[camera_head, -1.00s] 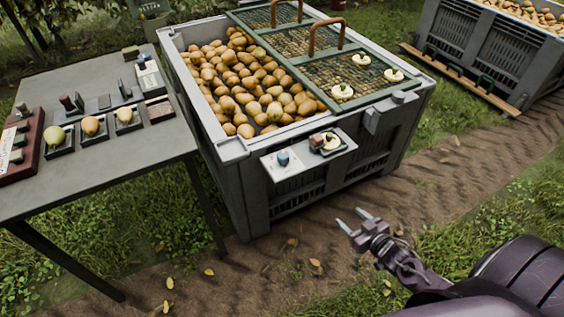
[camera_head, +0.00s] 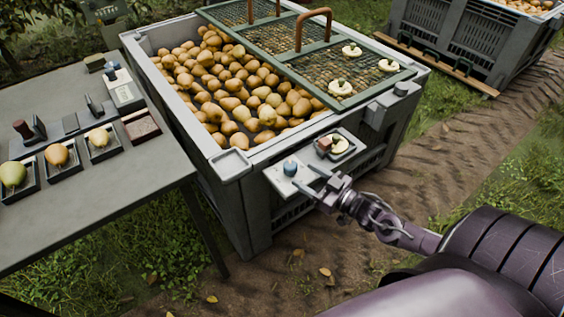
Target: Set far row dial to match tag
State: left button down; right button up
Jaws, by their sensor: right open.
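My right gripper (camera_head: 305,177) is open and empty, its fingers pointing left over the grey shelf (camera_head: 277,180) on the near side of the pear bin. Which of these is the far row dial is unclear, and no tag can be read. My left gripper is out of view.
The grey bin (camera_head: 230,165) is full of pears, with green mesh lids (camera_head: 300,62) carrying several pale round pieces (camera_head: 340,87). A dark tray (camera_head: 341,146) sits on the shelf. The table (camera_head: 95,205) at left holds trayed pears (camera_head: 57,155).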

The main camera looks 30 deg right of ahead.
aim_at(296, 170)
jog(key=b+x, duration=0.1)
jog(key=x, duration=0.4)
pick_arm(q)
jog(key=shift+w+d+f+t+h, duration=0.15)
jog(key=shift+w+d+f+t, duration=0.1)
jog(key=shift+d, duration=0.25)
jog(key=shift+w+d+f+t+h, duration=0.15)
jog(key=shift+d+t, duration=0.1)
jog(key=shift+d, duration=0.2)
pick_arm(e)
jog(key=shift+x, duration=0.75)
jog(key=shift+c, duration=0.5)
